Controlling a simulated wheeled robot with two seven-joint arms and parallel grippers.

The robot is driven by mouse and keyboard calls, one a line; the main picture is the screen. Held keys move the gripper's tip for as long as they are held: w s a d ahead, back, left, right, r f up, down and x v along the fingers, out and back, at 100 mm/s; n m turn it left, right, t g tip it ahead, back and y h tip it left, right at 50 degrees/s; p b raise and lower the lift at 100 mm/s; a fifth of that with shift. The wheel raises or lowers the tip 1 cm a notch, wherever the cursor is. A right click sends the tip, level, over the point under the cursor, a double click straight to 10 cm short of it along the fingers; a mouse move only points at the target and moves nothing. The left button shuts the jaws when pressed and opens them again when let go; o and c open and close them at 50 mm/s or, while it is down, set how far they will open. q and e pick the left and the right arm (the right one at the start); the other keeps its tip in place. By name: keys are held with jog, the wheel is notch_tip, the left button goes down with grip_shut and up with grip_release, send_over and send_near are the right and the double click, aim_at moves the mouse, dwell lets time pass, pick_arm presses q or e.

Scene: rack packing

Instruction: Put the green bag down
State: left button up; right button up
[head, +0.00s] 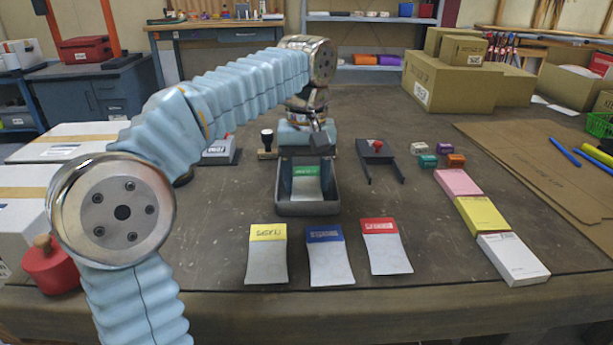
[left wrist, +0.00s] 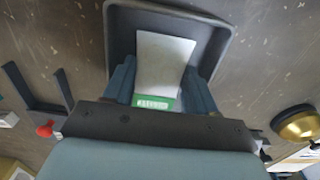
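The green bag (head: 306,187) is a pale pouch with a green label, inside a dark grey tray (head: 307,208) in the middle of the table. In the left wrist view the bag (left wrist: 163,62) shows between my left gripper's two fingers, its green end nearest the palm. The tray (left wrist: 222,48) surrounds it there. My left gripper (head: 307,152) reaches down at the tray's back; in the wrist view its fingers (left wrist: 160,85) stand apart, one along each side of the bag. I cannot tell whether they touch the bag. My right gripper is not in view.
Yellow (head: 267,258), blue (head: 329,262) and red (head: 386,251) bags lie in front of the tray. A black forked stand (head: 378,160) is to its right, a stamp (head: 267,147) to its left. Boxes and cardboard (head: 545,165) fill the right side.

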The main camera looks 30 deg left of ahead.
aim_at(307, 183)
pick_arm(q)
jog(key=o, duration=0.4)
jog(key=shift+o, duration=0.2)
notch_tip(307, 183, up, 12)
jog(key=p, duration=0.4)
jog(key=shift+r, duration=0.15)
